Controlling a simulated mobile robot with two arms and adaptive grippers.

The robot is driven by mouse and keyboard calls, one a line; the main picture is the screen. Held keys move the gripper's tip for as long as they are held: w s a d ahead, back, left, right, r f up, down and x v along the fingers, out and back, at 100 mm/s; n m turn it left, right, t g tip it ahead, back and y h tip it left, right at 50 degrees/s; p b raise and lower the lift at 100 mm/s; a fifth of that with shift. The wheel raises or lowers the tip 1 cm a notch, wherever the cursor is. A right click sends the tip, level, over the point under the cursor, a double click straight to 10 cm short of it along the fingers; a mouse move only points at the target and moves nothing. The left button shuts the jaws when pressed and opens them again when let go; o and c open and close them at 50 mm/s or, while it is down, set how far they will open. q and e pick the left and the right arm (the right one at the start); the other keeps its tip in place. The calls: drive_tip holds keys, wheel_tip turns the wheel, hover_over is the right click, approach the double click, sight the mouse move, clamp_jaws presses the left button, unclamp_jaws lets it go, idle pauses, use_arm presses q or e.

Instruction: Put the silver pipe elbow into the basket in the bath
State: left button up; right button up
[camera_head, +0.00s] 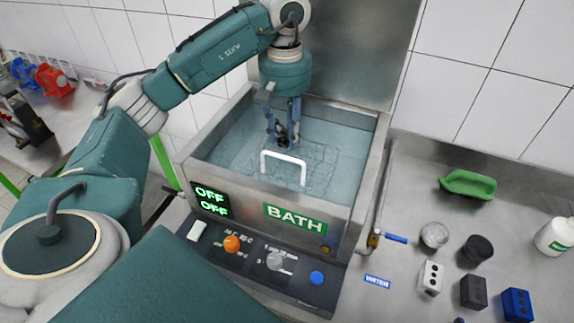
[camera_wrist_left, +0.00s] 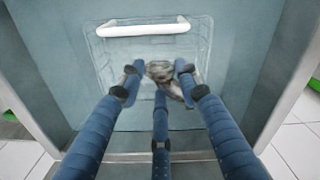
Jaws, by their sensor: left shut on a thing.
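My left gripper (camera_head: 283,130) hangs down over the water-filled bath (camera_head: 280,200) in the head view. Its blue fingers are shut on the silver pipe elbow (camera_wrist_left: 162,72), which shows between the fingertips in the left wrist view. In the head view the elbow is mostly hidden by the fingers. The wire basket (camera_head: 318,155) lies in the bath's water, with a white handle (camera_head: 284,168) standing up at its front. The elbow is above or within the basket's outline; its exact height is unclear. My right gripper is not in view.
The bath's front has a BATH label, lit OFF displays (camera_head: 210,200) and knobs (camera_head: 232,243). The steel bench at right holds a green dish (camera_head: 467,184), small blocks (camera_head: 473,291), a jar (camera_head: 556,237) and a blue-handled valve (camera_head: 390,238). Red and blue parts (camera_head: 53,80) are at far left.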

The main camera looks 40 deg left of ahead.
use_arm(q)
drive_tip(key=p, duration=0.2)
hover_over(286, 173)
wheel_tip(286, 173, down, 6)
drive_tip(key=shift+f, duration=0.75)
drive_tip(key=shift+f+p, duration=0.3)
drive_tip(key=shift+f, duration=1.3)
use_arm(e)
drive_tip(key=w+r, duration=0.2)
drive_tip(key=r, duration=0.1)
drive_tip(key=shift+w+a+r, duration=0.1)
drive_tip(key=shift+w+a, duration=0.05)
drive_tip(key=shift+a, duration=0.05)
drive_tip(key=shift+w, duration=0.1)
use_arm(q)
drive_tip(key=shift+f, duration=0.15)
drive_tip(key=o, duration=1.1)
drive_tip(key=shift+o, duration=0.8)
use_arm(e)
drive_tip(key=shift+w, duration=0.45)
